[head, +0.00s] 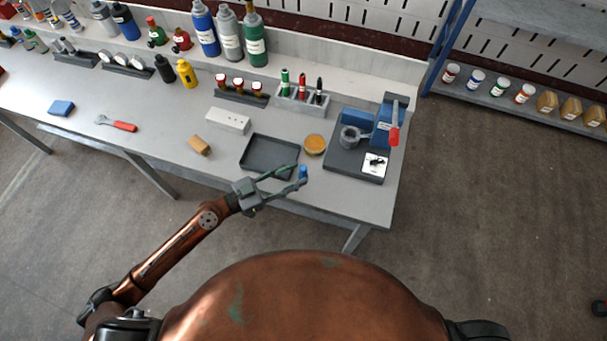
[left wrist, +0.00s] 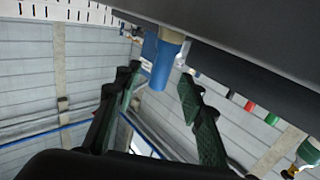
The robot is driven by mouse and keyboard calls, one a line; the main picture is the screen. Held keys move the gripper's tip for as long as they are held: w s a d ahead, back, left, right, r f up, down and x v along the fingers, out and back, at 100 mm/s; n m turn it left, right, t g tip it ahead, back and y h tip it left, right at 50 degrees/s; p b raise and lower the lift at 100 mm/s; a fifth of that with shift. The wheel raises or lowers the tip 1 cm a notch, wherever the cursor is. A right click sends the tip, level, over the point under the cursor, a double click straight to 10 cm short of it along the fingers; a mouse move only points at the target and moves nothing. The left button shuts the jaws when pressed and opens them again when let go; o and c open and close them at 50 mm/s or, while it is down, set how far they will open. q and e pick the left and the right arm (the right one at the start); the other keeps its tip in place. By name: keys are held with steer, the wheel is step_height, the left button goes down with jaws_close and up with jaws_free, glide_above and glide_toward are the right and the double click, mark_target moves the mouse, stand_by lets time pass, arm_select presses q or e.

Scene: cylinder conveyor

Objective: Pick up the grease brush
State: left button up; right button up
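The grease brush is hard to make out. A small blue piece (head: 303,172), which may be its handle, shows at the table's front edge by my left gripper's fingertips. In the left wrist view a blue cylinder (left wrist: 162,68) with a tan upper part lies ahead between the fingers, close to the dark table edge. My left gripper (head: 300,175) is open, its two green fingers (left wrist: 160,95) apart, with no contact on the blue piece visible. A round pot with an amber top (head: 315,144) stands on the table just beyond. My right gripper is not in view.
A dark empty tray (head: 255,164) lies left of the pot. A dark plate (head: 345,166) with a blue vise (head: 383,127) is to its right. The table's left front is mostly clear.

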mark_target(303, 171)
arm_select(q)
steer(key=p+x, duration=0.1)
steer(key=x, duration=0.2)
steer(key=shift+d+r, duration=0.15)
steer(key=shift+w, duration=0.1)
steer(key=c, duration=0.8)
jaws_close()
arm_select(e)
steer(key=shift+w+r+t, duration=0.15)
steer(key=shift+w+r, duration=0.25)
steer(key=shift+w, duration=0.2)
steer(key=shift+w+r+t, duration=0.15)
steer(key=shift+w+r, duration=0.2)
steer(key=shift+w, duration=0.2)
